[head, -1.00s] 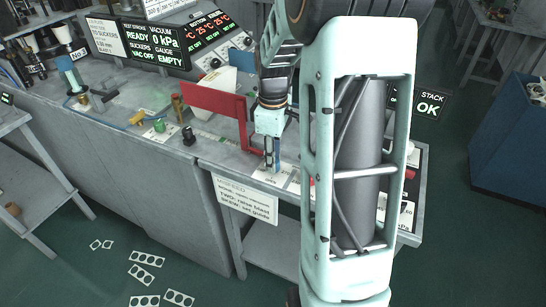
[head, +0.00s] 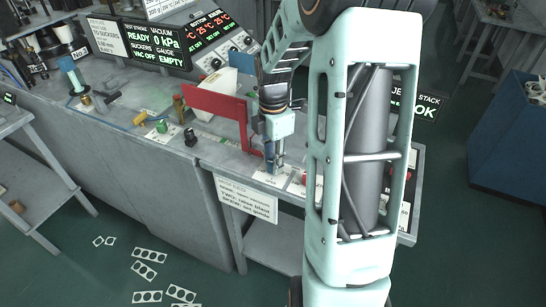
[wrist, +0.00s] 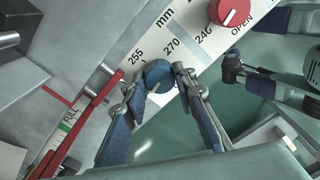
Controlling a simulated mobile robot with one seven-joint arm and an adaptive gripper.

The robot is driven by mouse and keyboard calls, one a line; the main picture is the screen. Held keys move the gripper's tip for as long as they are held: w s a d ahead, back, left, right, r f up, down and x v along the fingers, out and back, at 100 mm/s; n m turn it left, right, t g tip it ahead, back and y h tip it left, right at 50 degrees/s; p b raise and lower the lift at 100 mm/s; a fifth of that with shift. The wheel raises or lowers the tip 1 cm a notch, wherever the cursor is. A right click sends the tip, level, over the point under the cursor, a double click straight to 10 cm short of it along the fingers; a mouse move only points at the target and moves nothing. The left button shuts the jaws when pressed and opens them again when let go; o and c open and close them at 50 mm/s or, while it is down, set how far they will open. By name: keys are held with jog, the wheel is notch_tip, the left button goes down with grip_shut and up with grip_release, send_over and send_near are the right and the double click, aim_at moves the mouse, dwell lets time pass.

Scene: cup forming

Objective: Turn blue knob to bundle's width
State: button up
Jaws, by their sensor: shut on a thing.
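The blue knob (wrist: 157,74) shows in the wrist view, on a white scale plate (wrist: 190,35) marked 255, 270 and 240 mm. My gripper (wrist: 156,82) has one finger on each side of the knob and is shut on it. I cannot read an exact pointer setting on the knob. In the head view my gripper (head: 273,166) points down at the front edge of the bench, and the knob there is hidden behind the fingers.
A red knob (wrist: 235,12) marked OPEN is near the blue one. A red plate (head: 215,102) stands just left of my gripper. A sign (head: 247,199) hangs on the bench front.

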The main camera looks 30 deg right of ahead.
jog(key=shift+n, duration=0.6)
jog(key=o, duration=1.2)
jog(key=shift+c, duration=0.2)
jog(key=shift+r, duration=0.15)
notch_tip(320, 180, up, 12)
jog(key=shift+a, duration=0.1)
